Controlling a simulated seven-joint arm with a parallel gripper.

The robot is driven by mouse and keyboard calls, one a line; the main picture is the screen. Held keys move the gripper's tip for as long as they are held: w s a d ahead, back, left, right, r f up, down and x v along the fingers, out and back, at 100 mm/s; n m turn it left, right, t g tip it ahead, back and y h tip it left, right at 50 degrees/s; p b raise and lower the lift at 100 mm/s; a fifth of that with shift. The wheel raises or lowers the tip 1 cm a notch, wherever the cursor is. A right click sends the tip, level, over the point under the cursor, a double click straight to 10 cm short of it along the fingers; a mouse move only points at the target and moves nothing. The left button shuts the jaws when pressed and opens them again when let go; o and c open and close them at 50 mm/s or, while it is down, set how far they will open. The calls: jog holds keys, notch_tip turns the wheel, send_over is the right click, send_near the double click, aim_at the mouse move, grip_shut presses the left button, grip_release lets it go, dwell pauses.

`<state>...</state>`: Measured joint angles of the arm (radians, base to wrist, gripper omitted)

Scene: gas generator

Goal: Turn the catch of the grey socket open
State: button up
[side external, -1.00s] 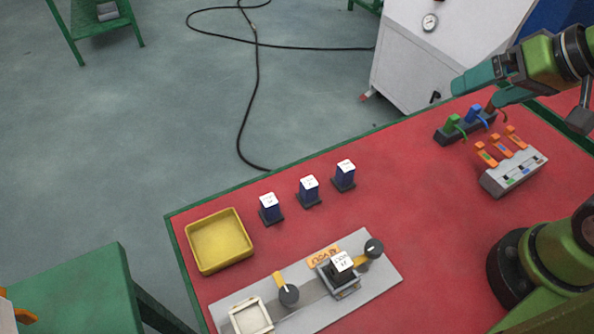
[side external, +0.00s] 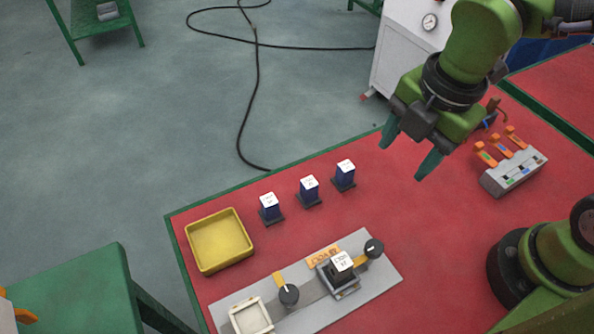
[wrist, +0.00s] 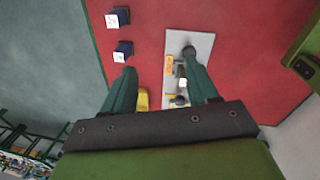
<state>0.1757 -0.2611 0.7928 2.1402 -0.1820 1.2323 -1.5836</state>
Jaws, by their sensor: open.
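The grey socket (side external: 345,291) sits on a light grey plate (side external: 385,281) and holds a dark block with a white labelled top (side external: 341,261). Its catch, a black round knob (side external: 373,248) with a yellow bar (side external: 362,258), is at the socket's upper right. A second black knob (side external: 288,294) with a yellow bar is beside a cream, empty-looking socket (side external: 251,316). My gripper (side external: 405,155) is open and empty, high above the table, up and right of the plate. In the wrist view the plate (wrist: 203,45) shows between and beyond the fingers (wrist: 160,65), partly hidden.
Several blue blocks with white tops (side external: 309,188) stand in a row behind the plate. A yellow tray (side external: 219,240) is at the left. A grey unit with orange levers (side external: 515,172) stands at the right. Red table is clear between plate and lever unit.

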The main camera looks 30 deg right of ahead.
aim_at(375, 247)
jog(key=s+a+r+n+g, duration=0.15)
jog(key=s+a+n, duration=0.3)
jog(key=n, duration=1.35)
jog(key=f, duration=1.7)
jog(key=shift+w+a+f, duration=0.1)
jog(key=shift+a, duration=0.15)
jog(key=c, duration=1)
jog(key=shift+c, duration=0.2)
